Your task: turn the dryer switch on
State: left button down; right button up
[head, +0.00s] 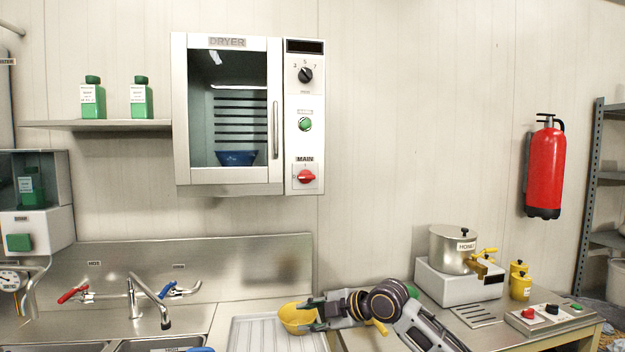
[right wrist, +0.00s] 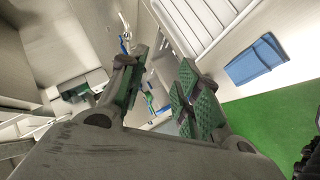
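The dryer (head: 228,189) hangs on the back wall, its glass door closed. Its control panel (head: 305,134) at the right has a black dial (head: 305,75), a green round switch (head: 305,124) with a label too small to read, and a red rotary switch (head: 307,177) marked MAIN. The red handle lies roughly sideways. My right gripper (head: 303,314) is low, far below the panel and touching none of its controls. Its padded fingers stand apart and empty in the right wrist view (right wrist: 160,75). My left gripper is not in view.
A sink tap (head: 150,300) stands at left. A honey kettle (head: 452,250) and a button box (head: 545,317) stand at right. A shelf (head: 100,125) holds green bottles. The wall below the dryer is clear.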

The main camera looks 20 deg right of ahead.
jog(key=w+d+r+n+t+y, duration=0.15)
jog(key=d+r, duration=0.25)
jog(key=r, duration=0.6)
jog(key=w+d+r+n+t, duration=0.1)
jog(key=d+r+n, duration=0.15)
jog(key=r, duration=0.65)
jog(key=n+t, duration=0.1)
jog(key=t, duration=0.2)
send_near(310, 178)
jog(key=d+v, duration=0.1)
jog(key=v, duration=0.4)
jog(key=shift+w+a+f+y, duration=0.15)
jog(key=shift+w+a+y, duration=0.05)
jog(key=shift+w+y, duration=0.2)
jog(key=shift+w, duration=0.1)
jog(key=p+x, duration=0.5)
jog(key=x, duration=0.6)
jog(key=shift+w+a+p, duration=0.25)
jog(key=shift+a+p, duration=0.05)
jog(key=shift+x, duration=0.95)
grip_shut()
